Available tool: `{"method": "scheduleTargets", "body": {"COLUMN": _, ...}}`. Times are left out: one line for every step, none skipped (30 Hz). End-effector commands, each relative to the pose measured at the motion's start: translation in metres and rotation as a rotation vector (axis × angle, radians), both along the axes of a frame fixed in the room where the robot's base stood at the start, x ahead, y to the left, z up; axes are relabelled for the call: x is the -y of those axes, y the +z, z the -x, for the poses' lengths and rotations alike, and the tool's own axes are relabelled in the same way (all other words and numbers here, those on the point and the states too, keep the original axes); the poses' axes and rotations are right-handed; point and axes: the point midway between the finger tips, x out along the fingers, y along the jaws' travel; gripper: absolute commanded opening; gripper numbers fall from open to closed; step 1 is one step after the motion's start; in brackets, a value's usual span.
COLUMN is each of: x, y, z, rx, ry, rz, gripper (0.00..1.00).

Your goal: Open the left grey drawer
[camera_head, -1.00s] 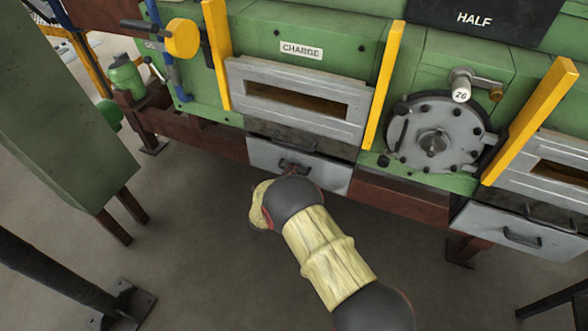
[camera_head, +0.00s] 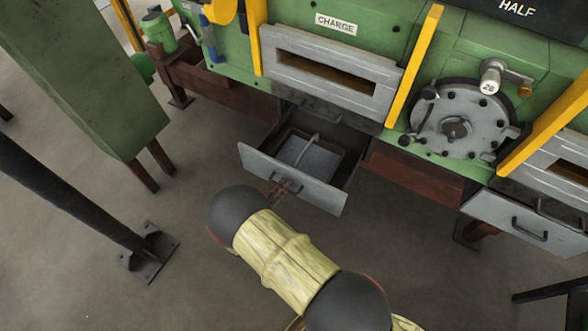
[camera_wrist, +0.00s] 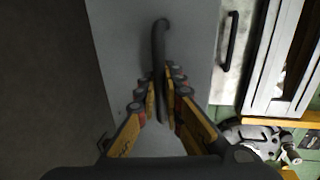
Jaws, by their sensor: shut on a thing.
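The left grey drawer (camera_head: 320,192) is pulled well out from under the green furnace in the head view. A grey-blue material and a thin curved bar show inside it. My gripper (camera_head: 283,188) is at the middle of the drawer front. In the wrist view my gripper (camera_wrist: 166,98) is shut on the dark drawer handle (camera_wrist: 160,45), with a finger on either side of it. The grey drawer front (camera_wrist: 125,25) fills the middle of that view.
A second grey drawer (camera_head: 500,214) at the right is shut. The CHARGE door (camera_head: 375,98) is above the open drawer. A green cabinet (camera_head: 85,70) and a dark post (camera_head: 75,200) stand at the left. Floor in front is clear.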

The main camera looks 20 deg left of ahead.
Motion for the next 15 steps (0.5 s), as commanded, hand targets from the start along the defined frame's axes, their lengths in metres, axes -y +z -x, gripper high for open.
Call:
{"method": "scheduleTargets", "body": {"x": -0.001, "y": 0.000, "z": 0.014, "rx": -0.002, "ry": 0.004, "rz": 0.004, "gripper": 0.00}}
{"method": "scheduleTargets", "body": {"x": -0.002, "y": 0.000, "z": 0.020, "rx": -0.002, "ry": 0.005, "rz": 0.004, "gripper": 0.00}}
{"method": "scheduleTargets", "body": {"x": -0.002, "y": 0.000, "z": 0.028, "rx": -0.002, "ry": 0.004, "rz": 0.004, "gripper": 0.00}}
{"method": "scheduleTargets", "body": {"x": -0.003, "y": 0.000, "z": 0.034, "rx": -0.002, "ry": 0.004, "rz": 0.003, "gripper": 0.00}}
{"method": "scheduleTargets", "body": {"x": -0.003, "y": 0.000, "z": 0.039, "rx": -0.002, "ry": 0.003, "rz": 0.003, "gripper": 0.00}}
{"method": "scheduleTargets", "body": {"x": -0.004, "y": -0.001, "z": 0.046, "rx": -0.002, "ry": 0.003, "rz": 0.002, "gripper": 0.00}}
{"method": "scheduleTargets", "body": {"x": -0.004, "y": -0.001, "z": 0.050, "rx": -0.002, "ry": 0.003, "rz": 0.002, "gripper": 0.00}}
{"method": "scheduleTargets", "body": {"x": -0.004, "y": -0.001, "z": 0.054, "rx": -0.002, "ry": 0.002, "rz": 0.003, "gripper": 0.00}}
{"method": "scheduleTargets", "body": {"x": -0.004, "y": -0.001, "z": 0.059, "rx": -0.002, "ry": 0.002, "rz": 0.003, "gripper": 0.00}}
{"method": "scheduleTargets", "body": {"x": -0.005, "y": -0.001, "z": 0.062, "rx": -0.002, "ry": 0.002, "rz": 0.003, "gripper": 0.00}}
{"method": "scheduleTargets", "body": {"x": -0.005, "y": -0.001, "z": 0.065, "rx": -0.002, "ry": 0.001, "rz": 0.002, "gripper": 0.00}}
{"method": "scheduleTargets", "body": {"x": -0.005, "y": -0.001, "z": 0.068, "rx": -0.002, "ry": 0.000, "rz": 0.002, "gripper": 0.00}}
{"method": "scheduleTargets", "body": {"x": -0.005, "y": -0.001, "z": 0.070, "rx": -0.002, "ry": 0.000, "rz": 0.002, "gripper": 0.00}}
{"method": "scheduleTargets", "body": {"x": -0.005, "y": -0.001, "z": 0.072, "rx": -0.002, "ry": 0.000, "rz": 0.002, "gripper": 0.00}}
{"method": "scheduleTargets", "body": {"x": -0.005, "y": -0.001, "z": 0.074, "rx": -0.002, "ry": 0.000, "rz": 0.002, "gripper": 0.00}}
